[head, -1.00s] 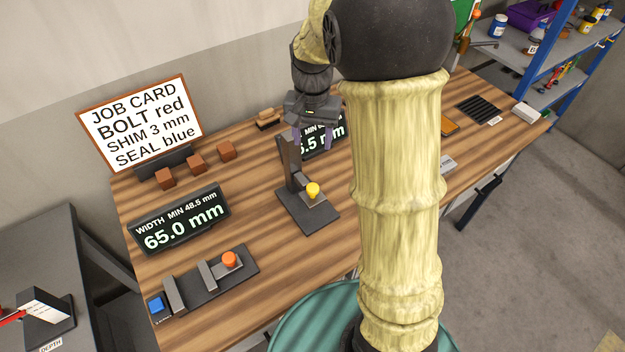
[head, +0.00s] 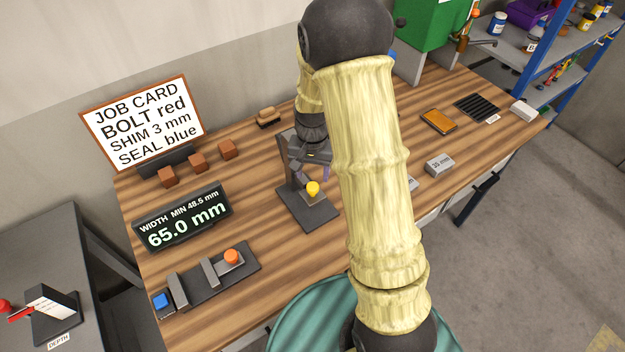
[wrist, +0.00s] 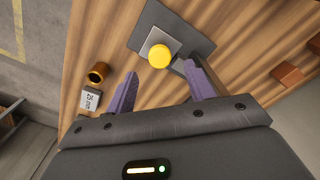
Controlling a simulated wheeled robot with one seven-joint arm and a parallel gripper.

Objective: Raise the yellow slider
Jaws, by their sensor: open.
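The yellow slider knob (head: 313,188) sits low on a dark upright gauge stand (head: 309,212) in the middle of the bench. In the wrist view the yellow knob (wrist: 159,56) shows on a grey plate over the dark base (wrist: 146,22). My gripper (wrist: 161,80) is open and empty, with its two purple fingers spread. The knob lies ahead of the fingertips, between their lines but nearer the right finger; no contact is visible. In the head view my gripper (head: 312,175) is just behind and above the knob, partly hidden by my arm.
A width display (head: 182,217) reads 65.0 mm, beside a gauge with an orange knob (head: 232,257). A job card (head: 142,122) and several brown blocks (head: 197,162) stand behind. A grey 25 mm block (wrist: 91,99) and a brass cylinder (wrist: 98,73) are left in the wrist view.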

